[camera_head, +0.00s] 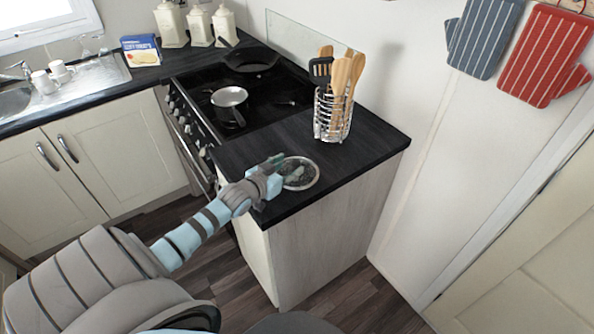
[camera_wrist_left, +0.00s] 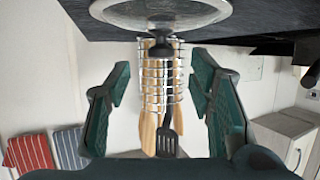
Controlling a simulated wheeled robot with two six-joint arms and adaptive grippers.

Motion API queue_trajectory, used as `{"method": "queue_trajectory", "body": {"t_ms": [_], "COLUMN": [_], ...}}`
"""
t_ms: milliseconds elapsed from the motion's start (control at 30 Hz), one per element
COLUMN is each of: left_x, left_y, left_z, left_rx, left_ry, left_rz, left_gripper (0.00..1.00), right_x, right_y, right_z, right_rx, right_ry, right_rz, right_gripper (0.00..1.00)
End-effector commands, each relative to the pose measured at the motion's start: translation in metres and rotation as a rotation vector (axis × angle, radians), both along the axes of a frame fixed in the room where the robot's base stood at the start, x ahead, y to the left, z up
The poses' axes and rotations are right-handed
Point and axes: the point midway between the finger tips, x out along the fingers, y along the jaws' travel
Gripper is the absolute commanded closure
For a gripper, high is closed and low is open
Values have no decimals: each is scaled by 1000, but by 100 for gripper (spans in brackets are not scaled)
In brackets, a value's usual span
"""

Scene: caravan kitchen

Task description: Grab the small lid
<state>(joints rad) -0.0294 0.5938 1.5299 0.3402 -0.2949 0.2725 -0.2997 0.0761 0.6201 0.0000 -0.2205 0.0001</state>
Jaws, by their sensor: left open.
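The small lid (camera_head: 303,178) is a round glass-like disc with a pale metal rim. It lies on the dark counter end, near the front edge. In the left wrist view, which is upside down, the lid (camera_wrist_left: 160,14) shows at the top middle, partly cut off by the picture edge. My left gripper (camera_head: 277,167) is at the left side of the lid in the head view and hides a little of it. In the wrist view the left gripper (camera_wrist_left: 162,90) has its two green-padded fingers wide apart with nothing between them. Whether it touches the lid is unclear. My right gripper is not in view.
A wire utensil holder (camera_head: 332,115) with wooden spoons and a black spatula stands behind the lid. A saucepan (camera_head: 229,101) and a dark frying pan (camera_head: 251,60) sit on the black hob (camera_head: 270,90). The counter (camera_head: 368,146) right of the lid is clear.

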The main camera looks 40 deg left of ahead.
Motion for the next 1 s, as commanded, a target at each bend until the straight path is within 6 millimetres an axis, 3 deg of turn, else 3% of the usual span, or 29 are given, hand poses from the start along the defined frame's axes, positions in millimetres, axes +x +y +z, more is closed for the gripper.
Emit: {"method": "queue_trajectory", "body": {"t_ms": [300, 533, 833, 1000], "left_x": [47, 50, 50, 50], "left_y": [5, 5, 5, 5], "left_z": [-25, -22, -22, -21], "left_rx": [-2, 1, 1, 1], "left_ry": [0, 1, 2, 2], "left_rz": [1, -2, -2, -2], "left_gripper": [51, 51, 99, 100], "right_x": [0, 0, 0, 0], "right_y": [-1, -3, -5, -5], "right_z": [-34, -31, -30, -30], "right_rx": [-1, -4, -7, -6], "right_ry": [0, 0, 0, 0], "right_rz": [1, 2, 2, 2], "right_gripper": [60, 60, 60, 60]}}
